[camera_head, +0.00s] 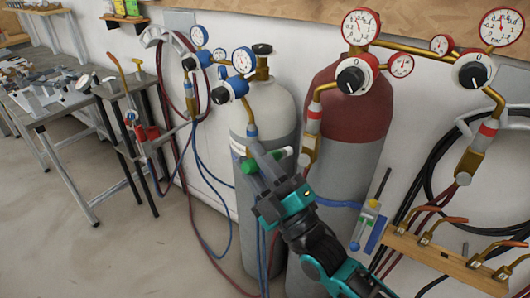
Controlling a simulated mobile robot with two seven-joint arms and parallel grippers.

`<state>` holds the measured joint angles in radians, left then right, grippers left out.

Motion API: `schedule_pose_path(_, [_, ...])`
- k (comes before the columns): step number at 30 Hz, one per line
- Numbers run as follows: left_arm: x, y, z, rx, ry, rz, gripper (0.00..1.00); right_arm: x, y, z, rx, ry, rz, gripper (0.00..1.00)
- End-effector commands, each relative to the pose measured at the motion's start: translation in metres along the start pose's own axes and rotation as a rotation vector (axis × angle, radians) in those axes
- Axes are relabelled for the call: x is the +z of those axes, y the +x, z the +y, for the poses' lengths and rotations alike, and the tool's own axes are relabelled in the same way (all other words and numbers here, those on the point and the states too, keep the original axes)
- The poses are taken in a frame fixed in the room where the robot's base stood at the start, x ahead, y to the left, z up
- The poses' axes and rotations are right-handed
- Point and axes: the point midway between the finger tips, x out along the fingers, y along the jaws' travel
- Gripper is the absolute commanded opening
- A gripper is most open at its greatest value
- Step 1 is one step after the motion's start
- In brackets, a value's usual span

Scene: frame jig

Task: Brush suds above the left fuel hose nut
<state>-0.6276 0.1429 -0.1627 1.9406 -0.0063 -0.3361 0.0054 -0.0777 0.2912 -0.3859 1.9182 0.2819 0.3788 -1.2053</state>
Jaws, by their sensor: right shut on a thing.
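My right gripper (268,162), on the arm coming up from below, is shut on a green-handled brush (278,156). The brush lies roughly sideways, with its right end close to the left fuel hose nut (309,147). I cannot tell whether it touches. The nut is brass, below a red-and-grey fitting (314,112) on the left outlet of the red cylinder's regulator. Part of the hose below is hidden by the gripper. Suds cannot be made out. My left gripper is not in view.
A red-topped cylinder (350,110) and a grey cylinder (270,105) stand against the wall. Gauges (361,26) and blue regulators (222,92) crowd above. Hoses (215,185) hang around. A wooden torch rack (432,250) is at lower right, and a metal workbench (40,115) at left.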

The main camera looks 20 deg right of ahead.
Motion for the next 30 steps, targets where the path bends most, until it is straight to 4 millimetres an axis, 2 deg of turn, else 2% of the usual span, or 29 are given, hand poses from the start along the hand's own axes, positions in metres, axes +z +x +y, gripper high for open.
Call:
schedule_pose_path(5, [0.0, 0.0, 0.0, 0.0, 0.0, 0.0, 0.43, -0.011, -0.002, -0.004, 0.001, 0.002, 0.0, 0.0])
schedule_pose_path(17, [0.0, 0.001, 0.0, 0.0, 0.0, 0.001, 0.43, -0.014, -0.003, -0.005, 0.0, 0.001, 0.0, 0.0])
schedule_pose_path(27, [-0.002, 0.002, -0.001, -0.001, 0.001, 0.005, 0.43, -0.039, -0.008, -0.012, 0.002, 0.002, 0.0, 0.0])
schedule_pose_path(30, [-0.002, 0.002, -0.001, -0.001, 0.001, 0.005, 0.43, -0.041, -0.008, -0.012, 0.001, 0.0, 0.001, 0.0])
